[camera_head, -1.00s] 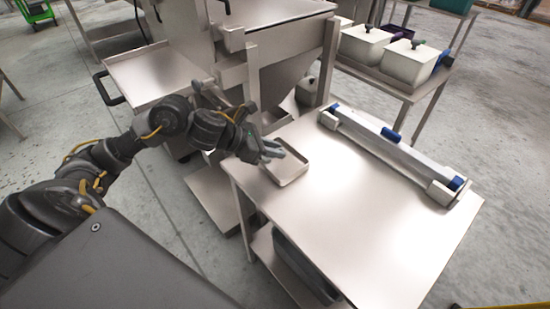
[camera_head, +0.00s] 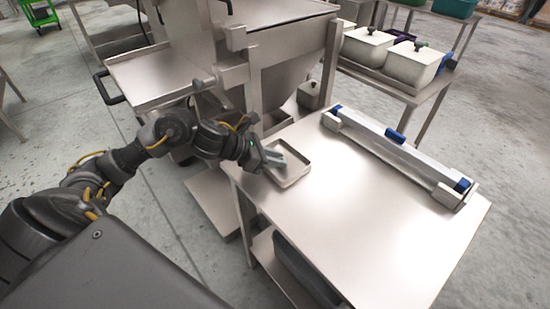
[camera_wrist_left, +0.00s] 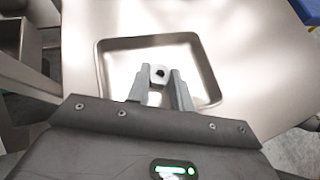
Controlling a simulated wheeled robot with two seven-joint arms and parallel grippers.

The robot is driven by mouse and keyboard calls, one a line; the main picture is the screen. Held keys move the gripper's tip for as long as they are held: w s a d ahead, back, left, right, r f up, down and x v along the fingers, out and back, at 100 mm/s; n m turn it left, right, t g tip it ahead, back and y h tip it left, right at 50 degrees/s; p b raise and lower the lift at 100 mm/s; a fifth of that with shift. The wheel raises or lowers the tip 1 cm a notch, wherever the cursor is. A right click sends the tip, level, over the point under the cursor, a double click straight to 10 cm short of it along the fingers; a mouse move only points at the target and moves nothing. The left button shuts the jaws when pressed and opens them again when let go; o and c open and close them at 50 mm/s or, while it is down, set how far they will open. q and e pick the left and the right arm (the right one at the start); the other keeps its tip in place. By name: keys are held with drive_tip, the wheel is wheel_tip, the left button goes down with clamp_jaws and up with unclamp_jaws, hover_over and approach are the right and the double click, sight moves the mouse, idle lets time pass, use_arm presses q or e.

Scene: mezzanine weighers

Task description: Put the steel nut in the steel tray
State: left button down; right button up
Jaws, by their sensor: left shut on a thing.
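The steel nut (camera_wrist_left: 158,73) is a small pale nut with a dark hole, held between the fingertips of my left gripper in the left wrist view. My left gripper (camera_wrist_left: 159,82) is shut on it, over the inside of the steel tray (camera_wrist_left: 205,70). In the head view my left gripper (camera_head: 279,160) reaches over the tray (camera_head: 292,182), which is shallow and rectangular and sits at the table's left corner. The nut cannot be made out in the head view. I cannot tell the gap between nut and tray floor. My right gripper is not in view.
A long sealer-like bar (camera_head: 395,152) with blue ends lies along the back right of the steel table (camera_head: 380,230). The table's middle is clear. A steel hopper machine (camera_head: 285,85) stands behind the tray. White lidded bins (camera_head: 410,65) stand on a farther bench.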

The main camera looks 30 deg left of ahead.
use_arm(q)
drive_tip(key=shift+f, duration=0.1)
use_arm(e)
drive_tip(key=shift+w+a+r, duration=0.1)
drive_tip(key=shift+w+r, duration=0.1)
use_arm(q)
drive_tip(key=c, duration=1.2)
unclamp_jaws()
drive_tip(key=shift+c, duration=0.2)
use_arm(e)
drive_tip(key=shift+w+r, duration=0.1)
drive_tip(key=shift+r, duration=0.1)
use_arm(q)
drive_tip(key=shift+r, duration=0.25)
drive_tip(key=v, duration=0.5)
drive_tip(key=shift+s+a+b, duration=0.3)
drive_tip(key=shift+a, duration=0.05)
drive_tip(key=b+v, duration=0.1)
drive_tip(key=v, duration=0.3)
drive_tip(key=shift+s+a+r, duration=0.2)
drive_tip(key=shift+s+a, duration=0.05)
drive_tip(key=shift+s+a+r+b, duration=0.25)
drive_tip(key=shift+s+r+b, duration=0.1)
drive_tip(key=shift+r, duration=0.25)
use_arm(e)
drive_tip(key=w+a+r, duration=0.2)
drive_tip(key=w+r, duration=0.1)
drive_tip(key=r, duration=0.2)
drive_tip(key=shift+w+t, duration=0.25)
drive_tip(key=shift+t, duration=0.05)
